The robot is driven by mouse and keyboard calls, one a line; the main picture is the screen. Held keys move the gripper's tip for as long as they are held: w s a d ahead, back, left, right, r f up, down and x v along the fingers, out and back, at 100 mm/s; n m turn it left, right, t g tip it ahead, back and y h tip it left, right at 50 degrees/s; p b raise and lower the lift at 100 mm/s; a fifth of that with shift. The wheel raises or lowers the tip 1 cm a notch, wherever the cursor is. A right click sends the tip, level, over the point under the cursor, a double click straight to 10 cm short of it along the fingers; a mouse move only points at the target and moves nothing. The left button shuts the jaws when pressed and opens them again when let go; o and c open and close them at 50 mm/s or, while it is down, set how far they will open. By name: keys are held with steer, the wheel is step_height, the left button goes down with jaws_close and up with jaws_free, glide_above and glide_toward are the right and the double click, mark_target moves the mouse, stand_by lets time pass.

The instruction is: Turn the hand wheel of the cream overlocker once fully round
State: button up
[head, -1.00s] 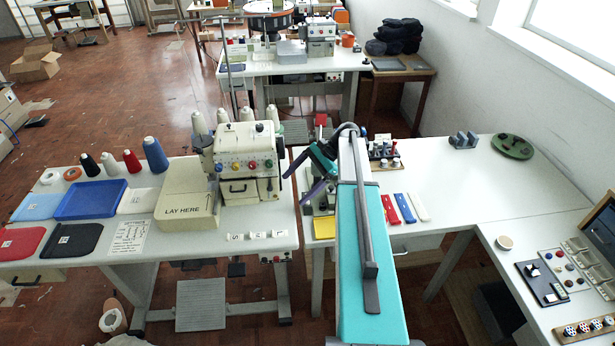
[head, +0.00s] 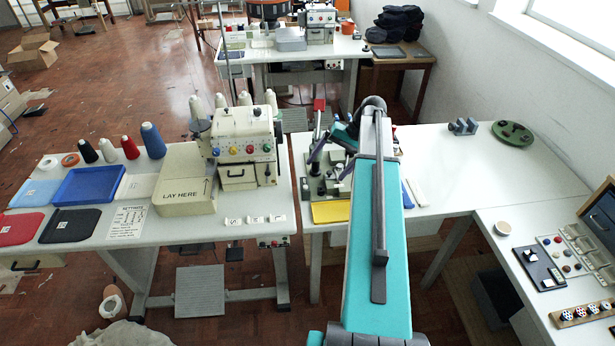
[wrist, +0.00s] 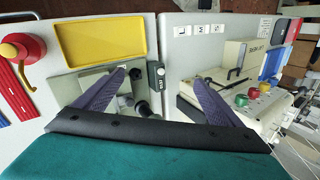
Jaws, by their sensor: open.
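The cream overlocker (head: 240,150) stands on the left table in the head view, with coloured knobs on its front and thread cones behind. It also shows at the right of the wrist view (wrist: 240,98), partly behind a finger. A dark part (head: 279,135) on its right side may be the hand wheel; I cannot make out its rim. My gripper (head: 328,160) is open and empty, right of the overlocker and apart from it, over the neighbouring table. In the wrist view its two purple fingers are spread (wrist: 160,76), with the gap between the tables below them.
A grey machine with a yellow tray (head: 330,212) lies under my gripper; the tray also shows in the wrist view (wrist: 100,38). The right table's middle (head: 470,175) is clear.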

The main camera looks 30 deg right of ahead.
steer(key=s+d+r+n+h+b, duration=0.1)
steer(key=s+d+r+n, duration=0.3)
steer(key=s+d, duration=0.3)
steer(key=s+d+r+n+t+h+b, duration=0.1)
steer(key=s+d+r+n+h, duration=0.1)
steer(key=s+d+r+n, duration=0.2)
steer(key=s+d+r+n+h+b, duration=0.1)
steer(key=s+d+r+n+h, duration=0.1)
steer(key=s+d+r, duration=0.5)
steer(key=s+d+n, duration=0.1)
steer(key=s+d, duration=0.3)
steer(key=s, duration=0.2)
steer(key=shift+d+r+n+t, duration=0.35)
steer(key=shift+d+n+t, duration=0.05)
steer(key=shift+w, duration=0.1)
